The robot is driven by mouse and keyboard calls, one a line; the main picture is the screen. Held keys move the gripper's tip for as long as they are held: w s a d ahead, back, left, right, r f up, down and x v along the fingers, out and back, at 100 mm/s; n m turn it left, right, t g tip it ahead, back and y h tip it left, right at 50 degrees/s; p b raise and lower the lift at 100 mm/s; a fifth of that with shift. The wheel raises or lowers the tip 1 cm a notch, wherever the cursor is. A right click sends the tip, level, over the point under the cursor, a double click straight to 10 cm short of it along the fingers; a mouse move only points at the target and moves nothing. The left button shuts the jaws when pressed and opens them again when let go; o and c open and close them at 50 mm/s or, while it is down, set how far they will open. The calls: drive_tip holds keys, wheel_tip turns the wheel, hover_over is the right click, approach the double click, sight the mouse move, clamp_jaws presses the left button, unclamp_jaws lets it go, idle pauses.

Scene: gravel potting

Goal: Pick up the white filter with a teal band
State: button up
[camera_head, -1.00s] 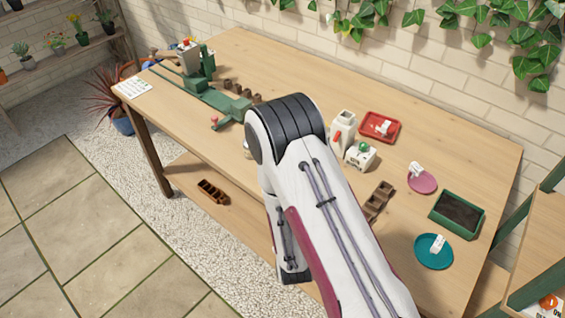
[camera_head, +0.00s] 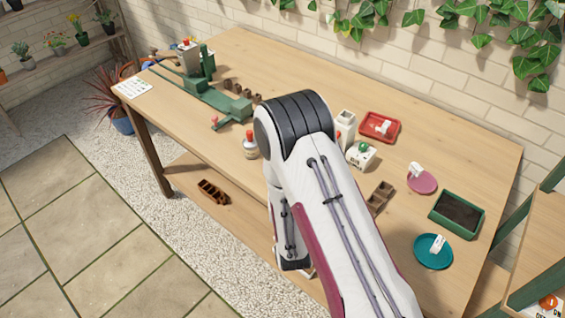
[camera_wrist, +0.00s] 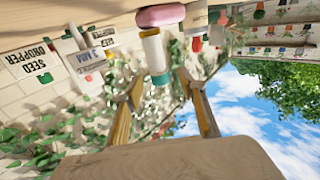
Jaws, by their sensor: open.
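In the wrist view, which is upside down, a white cylindrical filter (camera_wrist: 154,50) with a teal band (camera_wrist: 160,80) at its end nearest my gripper stands against a pink rounded base (camera_wrist: 160,15). My gripper (camera_wrist: 158,84) is open, its two fingers apart on either side of the teal end. I cannot tell whether either finger touches it. In the head view my arm hides my gripper, and I cannot make out the filter there.
On the workbench (camera_head: 300,60) stand a small red-and-white bottle (camera_head: 250,148), a red tray (camera_head: 380,127), a pink saucer (camera_head: 422,183), a teal saucer (camera_head: 433,262) and a green soil planter (camera_head: 457,214). Bench's far middle is clear.

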drive_tip(key=shift+w+d+f, duration=0.1)
drive_tip(key=shift+w+f, duration=0.05)
drive_tip(key=shift+w, duration=2.2)
clamp_jaws()
